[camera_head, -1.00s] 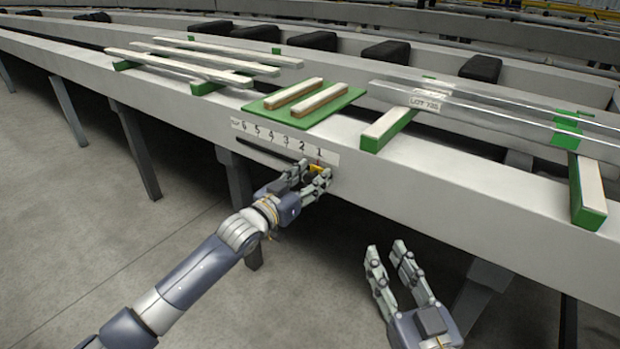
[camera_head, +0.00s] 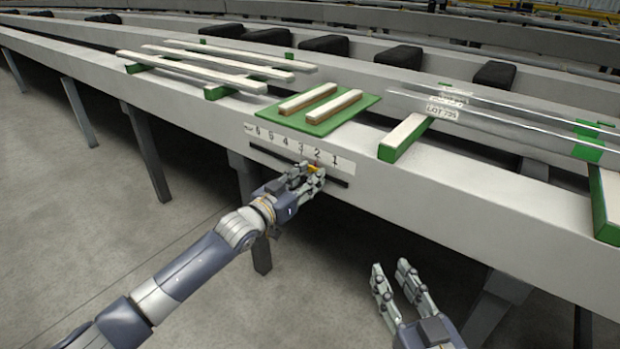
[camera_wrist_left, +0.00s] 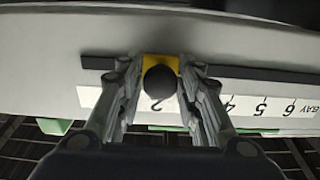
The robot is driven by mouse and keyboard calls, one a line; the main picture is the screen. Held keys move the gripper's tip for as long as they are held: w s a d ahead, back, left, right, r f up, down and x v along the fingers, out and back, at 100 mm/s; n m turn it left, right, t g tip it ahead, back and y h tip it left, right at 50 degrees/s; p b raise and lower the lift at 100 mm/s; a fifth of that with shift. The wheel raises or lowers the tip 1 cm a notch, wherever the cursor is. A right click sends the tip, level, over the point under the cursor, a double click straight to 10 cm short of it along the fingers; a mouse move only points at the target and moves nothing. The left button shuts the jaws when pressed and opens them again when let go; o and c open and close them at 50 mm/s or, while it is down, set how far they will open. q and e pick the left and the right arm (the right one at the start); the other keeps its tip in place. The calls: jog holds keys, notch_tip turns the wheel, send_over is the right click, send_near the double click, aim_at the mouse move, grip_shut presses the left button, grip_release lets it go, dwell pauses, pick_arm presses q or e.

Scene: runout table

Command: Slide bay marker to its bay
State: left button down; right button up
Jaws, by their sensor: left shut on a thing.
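The bay marker (camera_head: 314,168) is a small yellow slider on a dark rail (camera_head: 270,160) along the table's front face. In the left wrist view the marker (camera_wrist_left: 160,64) has a round black knob. Above the rail in the head view is a white bay strip (camera_head: 292,146) numbered 6 to 1 from left to right. My left gripper (camera_head: 308,178) is shut on the marker, with a finger on each side of the knob in the wrist view (camera_wrist_left: 160,92). The marker stands at about number 2. My right gripper (camera_head: 391,266) is open and empty, in front of the table.
On the table, a green mat (camera_head: 345,117) carries two wooden bars. Long pale strips (camera_head: 190,72) lie at left on green blocks. At right, clear strips with a lot label (camera_head: 442,110) rest on green-sided bars (camera_head: 405,137). The space before the table is free.

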pick_arm(q)
jog(key=c, duration=1.3)
grip_release()
jog(key=shift+s, duration=0.1)
jog(key=v, duration=1.1)
jog(key=shift+s+a, duration=0.25)
jog(key=shift+s, duration=0.05)
